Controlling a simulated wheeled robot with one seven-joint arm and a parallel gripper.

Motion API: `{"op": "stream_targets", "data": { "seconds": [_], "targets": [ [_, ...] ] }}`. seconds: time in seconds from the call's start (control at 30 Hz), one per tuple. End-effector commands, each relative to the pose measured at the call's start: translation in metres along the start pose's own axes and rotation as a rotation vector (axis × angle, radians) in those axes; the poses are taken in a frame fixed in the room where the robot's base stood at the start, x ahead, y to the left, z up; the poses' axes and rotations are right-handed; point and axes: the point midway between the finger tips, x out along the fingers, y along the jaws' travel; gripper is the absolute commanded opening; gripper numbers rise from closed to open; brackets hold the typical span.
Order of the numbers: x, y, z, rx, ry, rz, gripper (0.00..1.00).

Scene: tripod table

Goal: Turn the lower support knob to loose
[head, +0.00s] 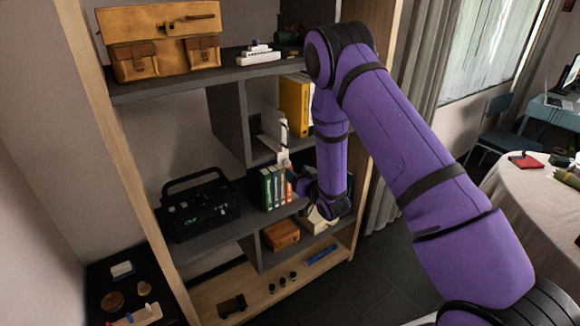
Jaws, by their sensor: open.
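I cannot make out a support knob or a tripod in the head view. My purple arm reaches from the lower right up to an elbow and down in front of the shelf unit (215,298).
The shelves hold a tan bag (160,38), a black radio-like device (200,207), upright books (270,188) and an orange-brown box (281,235). A round white-covered table (510,200) and a blue chair (504,128) stand right. Dark floor (375,275) lies open between.

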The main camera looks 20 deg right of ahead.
Motion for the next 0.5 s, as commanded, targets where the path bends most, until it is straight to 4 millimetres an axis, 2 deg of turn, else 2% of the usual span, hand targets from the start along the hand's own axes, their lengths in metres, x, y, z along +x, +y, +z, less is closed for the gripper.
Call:
{"op": "stream_targets", "data": {
  "seconds": [0.03,0.2,0.5],
  "targets": [
    [0.010,-0.001,0.000,0.000,0.003,-0.003,0.57],
    [0.036,-0.001,0.000,-0.001,0.002,-0.002,0.57],
    [0.056,0.000,0.000,0.000,-0.001,0.000,0.57]
  ]
}}
